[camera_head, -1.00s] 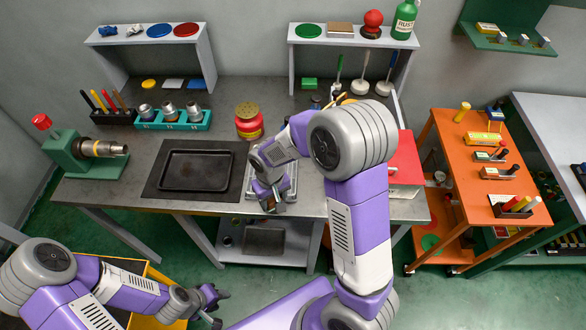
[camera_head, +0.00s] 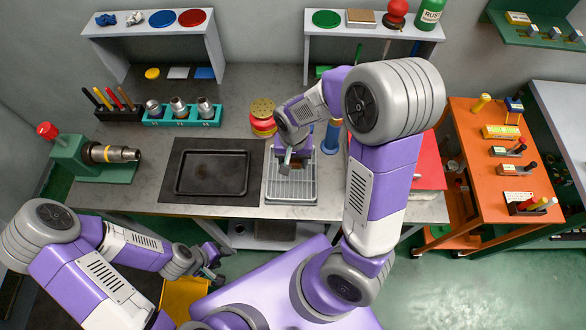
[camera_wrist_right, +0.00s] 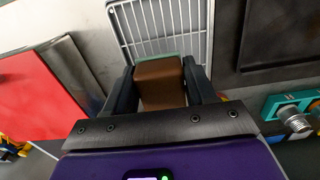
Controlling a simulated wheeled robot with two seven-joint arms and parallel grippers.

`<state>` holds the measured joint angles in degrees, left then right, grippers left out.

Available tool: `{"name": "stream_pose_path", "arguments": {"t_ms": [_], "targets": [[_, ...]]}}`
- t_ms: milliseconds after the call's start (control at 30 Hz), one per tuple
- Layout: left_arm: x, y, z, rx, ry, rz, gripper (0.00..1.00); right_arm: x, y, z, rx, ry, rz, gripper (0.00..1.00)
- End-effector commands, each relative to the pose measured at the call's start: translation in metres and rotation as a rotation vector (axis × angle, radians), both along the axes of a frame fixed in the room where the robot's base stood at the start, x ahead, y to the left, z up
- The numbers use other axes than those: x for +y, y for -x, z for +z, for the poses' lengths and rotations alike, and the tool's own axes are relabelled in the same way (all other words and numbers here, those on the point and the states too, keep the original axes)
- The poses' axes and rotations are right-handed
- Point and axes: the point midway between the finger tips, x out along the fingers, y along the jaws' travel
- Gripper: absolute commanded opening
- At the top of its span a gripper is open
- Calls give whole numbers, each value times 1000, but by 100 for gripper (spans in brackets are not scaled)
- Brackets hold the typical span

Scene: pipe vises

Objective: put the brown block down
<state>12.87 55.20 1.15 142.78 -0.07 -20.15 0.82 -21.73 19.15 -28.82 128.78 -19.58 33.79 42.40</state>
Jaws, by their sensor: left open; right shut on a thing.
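The brown block (camera_wrist_right: 160,82) is between the fingers of my right gripper (camera_wrist_right: 158,88), with a green strip showing at its far edge. In the head view, my right gripper (camera_head: 287,163) is shut on it over the grey wire rack (camera_head: 292,190); the block is mostly hidden there. The rack's wires also show past the block in the wrist view (camera_wrist_right: 160,25). I cannot tell whether the block touches the rack. My left gripper (camera_head: 212,262) is open and empty, low in front of the bench.
A black tray (camera_head: 212,172) on a dark mat lies left of the rack. A red and yellow stack (camera_head: 263,118) and a blue cylinder (camera_head: 331,138) stand behind it. A red box (camera_head: 428,165) is to the right. A green vise (camera_head: 95,158) sits at the far left.

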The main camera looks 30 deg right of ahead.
Motion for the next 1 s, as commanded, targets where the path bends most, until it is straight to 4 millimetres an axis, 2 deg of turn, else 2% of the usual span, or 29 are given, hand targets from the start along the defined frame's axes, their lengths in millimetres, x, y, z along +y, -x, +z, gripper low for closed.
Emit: {"name": "stream_pose_path", "arguments": {"t_ms": [33, 133, 367, 600, 1000], "targets": [[0, 0, -6, 0, 0, 0, 43, -1, 2, -15, 9, 3, -2, 22], [0, 0, -10, -1, 0, 1, 43, -1, 1, -34, 7, 2, -2, 22], [0, 0, -13, -1, 0, 1, 43, 0, 0, -53, 3, 2, 1, 22], [0, 0, -19, -1, 0, 0, 43, 0, 0, -85, 4, 1, 2, 22], [0, 0, -23, -1, 0, 0, 43, 0, 0, -90, 1, 0, 3, 22]]}}
